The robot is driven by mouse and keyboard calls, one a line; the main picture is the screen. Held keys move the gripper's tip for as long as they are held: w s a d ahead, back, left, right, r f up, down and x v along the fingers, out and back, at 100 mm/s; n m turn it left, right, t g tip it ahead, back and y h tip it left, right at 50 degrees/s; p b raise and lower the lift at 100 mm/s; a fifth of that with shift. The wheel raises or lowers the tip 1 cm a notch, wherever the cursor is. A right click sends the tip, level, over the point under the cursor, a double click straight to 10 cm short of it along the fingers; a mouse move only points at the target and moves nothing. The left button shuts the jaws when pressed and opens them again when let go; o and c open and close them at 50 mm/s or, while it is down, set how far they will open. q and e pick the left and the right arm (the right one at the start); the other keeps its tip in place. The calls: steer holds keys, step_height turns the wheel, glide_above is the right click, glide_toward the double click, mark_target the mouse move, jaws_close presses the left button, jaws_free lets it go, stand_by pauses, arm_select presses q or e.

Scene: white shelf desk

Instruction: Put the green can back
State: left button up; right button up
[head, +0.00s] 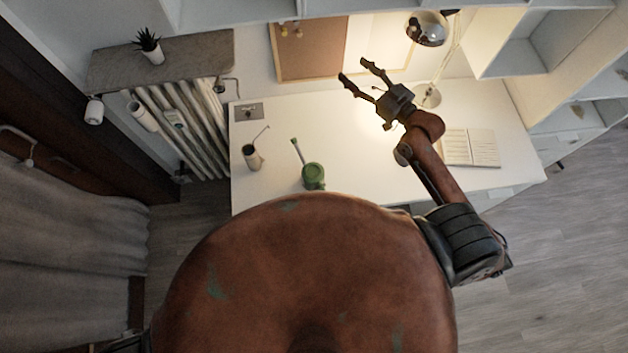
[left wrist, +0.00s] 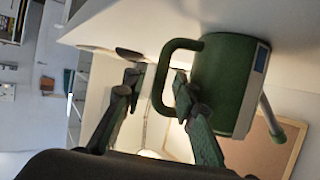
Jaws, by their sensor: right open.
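My left gripper is hidden behind my body in the head view. My right gripper (head: 363,77) is open and empty above the back of the desk.
An open book (head: 470,147) lies at the right and a lamp (head: 427,30) at the back. A radiator (head: 185,123) and potted plant (head: 150,48) are left. The desk's middle is clear.

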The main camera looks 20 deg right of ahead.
arm_select(q)
steer(key=v, duration=1.1)
steer(key=shift+a, duration=0.2)
